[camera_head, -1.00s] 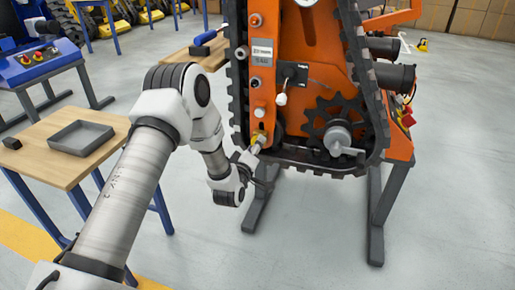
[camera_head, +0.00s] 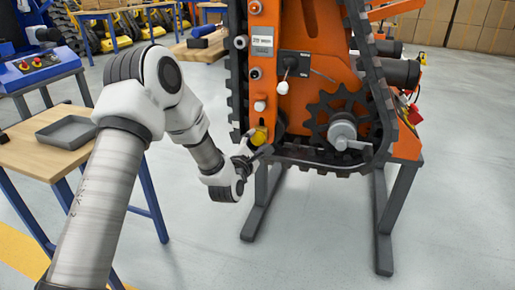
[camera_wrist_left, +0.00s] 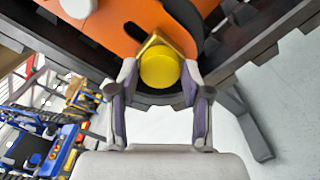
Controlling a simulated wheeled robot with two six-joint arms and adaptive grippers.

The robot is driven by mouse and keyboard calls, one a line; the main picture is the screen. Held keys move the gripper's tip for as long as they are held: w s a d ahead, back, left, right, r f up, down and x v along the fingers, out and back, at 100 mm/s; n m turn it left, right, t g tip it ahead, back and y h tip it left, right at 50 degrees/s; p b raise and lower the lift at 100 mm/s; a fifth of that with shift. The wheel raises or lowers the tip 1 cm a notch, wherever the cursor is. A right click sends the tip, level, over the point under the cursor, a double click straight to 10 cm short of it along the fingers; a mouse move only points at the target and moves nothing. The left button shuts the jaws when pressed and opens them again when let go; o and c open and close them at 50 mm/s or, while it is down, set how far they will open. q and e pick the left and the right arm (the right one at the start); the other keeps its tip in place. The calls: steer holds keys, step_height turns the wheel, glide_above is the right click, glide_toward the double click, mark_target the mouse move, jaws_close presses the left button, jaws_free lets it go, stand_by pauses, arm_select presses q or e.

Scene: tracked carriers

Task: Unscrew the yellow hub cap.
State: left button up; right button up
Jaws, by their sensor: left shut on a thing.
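The yellow hub cap (camera_head: 259,136) is at the lower left of the orange tracked carrier (camera_head: 298,107), near the inner edge of its black track. In the left wrist view the round face of the cap (camera_wrist_left: 160,69) points at the camera, with a gold angular edge just behind it. My left gripper (camera_head: 250,153) reaches up to it from below left. Its two fingers (camera_wrist_left: 160,82) stand on either side of the cap and are shut on it. Whether the cap is still threaded on cannot be told. My right gripper is not in view.
A toothed black sprocket with a grey hub (camera_head: 343,131) is right of the cap. A white-knobbed lever (camera_head: 283,88) is above. A wooden table with a grey tray (camera_head: 68,133) is at left. Dark stand legs (camera_head: 258,205) are under the carrier; the floor in front is clear.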

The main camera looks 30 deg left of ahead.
arm_select(q)
steer(key=shift+f+n+b, duration=0.15)
steer(key=shift+n+b, duration=0.15)
steer(key=n+b, duration=0.6)
steer(key=n, duration=0.2)
steer(key=shift+f, duration=0.15)
steer(key=shift+r+n, duration=0.2)
steer(key=shift+n, duration=0.3)
steer(key=shift+r, duration=0.15)
steer(key=o, duration=0.8)
steer(key=shift+o, duration=0.2)
